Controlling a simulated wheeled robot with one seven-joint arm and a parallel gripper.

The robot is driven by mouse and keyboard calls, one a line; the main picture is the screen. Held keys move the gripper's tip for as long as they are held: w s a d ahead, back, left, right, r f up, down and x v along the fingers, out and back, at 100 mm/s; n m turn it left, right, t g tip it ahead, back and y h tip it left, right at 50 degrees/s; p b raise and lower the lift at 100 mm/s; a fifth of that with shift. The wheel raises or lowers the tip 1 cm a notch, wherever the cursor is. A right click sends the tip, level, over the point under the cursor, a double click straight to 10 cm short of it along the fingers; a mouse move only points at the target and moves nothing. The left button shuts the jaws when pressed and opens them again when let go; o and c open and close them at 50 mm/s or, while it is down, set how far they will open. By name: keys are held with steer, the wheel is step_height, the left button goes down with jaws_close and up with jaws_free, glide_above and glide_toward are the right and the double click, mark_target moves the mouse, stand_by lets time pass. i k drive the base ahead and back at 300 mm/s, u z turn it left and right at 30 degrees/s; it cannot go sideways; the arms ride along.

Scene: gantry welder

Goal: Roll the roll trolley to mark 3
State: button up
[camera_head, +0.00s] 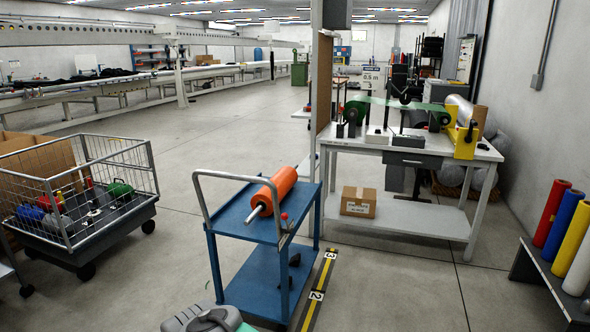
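The roll trolley (236,222) is a blue two-shelf cart in the lower middle of the head view. A grey tube handle rises at its left end. An orange roll (276,190) on a metal rod lies on its top shelf. A yellow and black floor strip (311,315) runs along the trolley's right side. Mark 3 (330,256) is at the strip's far end, near the trolley's far right leg. Mark 2 (317,296) is closer to me, beside the near right leg. The trolley's wheels are mostly hidden.
A white workbench (399,216) with a cardboard box (358,202) on its lower shelf stands beyond the strip. A wire cart (75,189) stands left, and a dark rack with coloured rolls (551,214) right. Open floor lies between wire cart and trolley.

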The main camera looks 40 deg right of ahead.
mark_target(253, 290)
steer(key=z, duration=0.9)
steer(key=i, duration=1.15)
steer(key=u, duration=2.1)
